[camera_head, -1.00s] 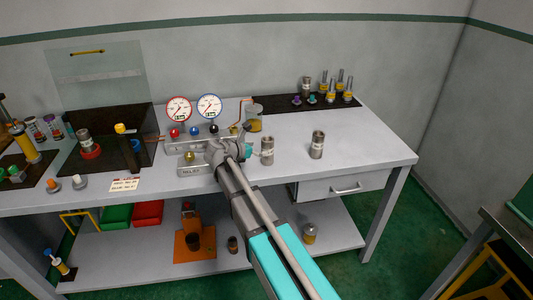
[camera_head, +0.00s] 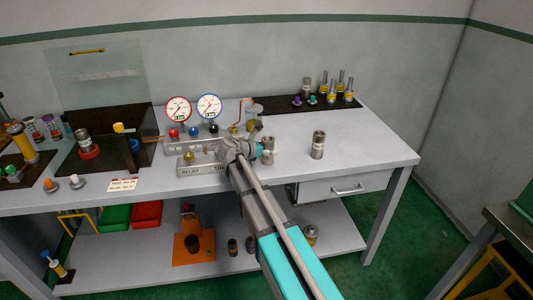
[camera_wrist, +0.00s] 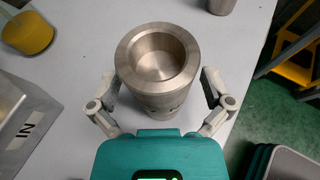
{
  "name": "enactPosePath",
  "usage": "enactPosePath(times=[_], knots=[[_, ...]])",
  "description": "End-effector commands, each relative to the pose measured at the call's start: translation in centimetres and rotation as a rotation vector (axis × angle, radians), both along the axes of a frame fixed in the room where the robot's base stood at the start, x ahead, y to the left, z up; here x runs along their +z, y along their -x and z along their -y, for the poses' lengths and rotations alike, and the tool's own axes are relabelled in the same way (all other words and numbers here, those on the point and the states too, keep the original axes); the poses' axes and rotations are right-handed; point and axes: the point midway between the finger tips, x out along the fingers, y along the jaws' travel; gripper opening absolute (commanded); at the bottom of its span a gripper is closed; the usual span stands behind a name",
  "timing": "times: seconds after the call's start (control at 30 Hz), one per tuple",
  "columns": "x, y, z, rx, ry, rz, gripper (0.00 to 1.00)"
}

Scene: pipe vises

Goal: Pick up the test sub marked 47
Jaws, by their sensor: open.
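A steel test sub (camera_head: 269,155), a hollow cylinder, stands upright on the grey bench in the head view. In the wrist view the sub (camera_wrist: 155,90) fills the middle, with its open bore facing up. My gripper (camera_wrist: 160,98) is open, with one finger on each side of it. I cannot tell whether the fingers touch it. My gripper (camera_head: 260,149) partly covers its left side in the head view. A second steel sub (camera_head: 318,146) stands to the right, its edge also showing in the wrist view (camera_wrist: 222,5). The number 47 is not readable on either.
A gauge block (camera_head: 200,170) stands close on the left; its corner, marked IN, shows in the wrist view (camera_wrist: 28,125). A black mat (camera_head: 285,104) with several fittings is at the back. The bench right of the second sub is clear.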

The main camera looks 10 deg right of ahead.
Motion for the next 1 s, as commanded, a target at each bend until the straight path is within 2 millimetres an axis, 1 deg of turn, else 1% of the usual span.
enactPosePath(times=[0.23, 0.27, 0.3, 0.37, 0.5, 0.67, 0.7, 0.77, 1.0], knots=[[0.00, 0.02, 0.01, -0.001, 0.000, 0.000, 1.00], [0.00, 0.02, 0.01, -0.001, 0.000, 0.000, 0.96], [0.00, 0.02, 0.01, -0.001, 0.000, 0.000, 0.89], [0.00, 0.02, 0.01, -0.001, 0.000, 0.000, 0.78], [0.01, 0.01, 0.02, -0.001, 0.000, 0.000, 0.52], [0.00, 0.01, 0.02, -0.001, 0.000, 0.000, 0.22], [0.00, 0.01, 0.02, -0.001, 0.000, 0.000, 0.15], [0.00, 0.01, 0.02, -0.001, 0.000, 0.000, 0.05], [0.06, 0.00, 0.02, -0.001, 0.001, 0.000, 0.05]])
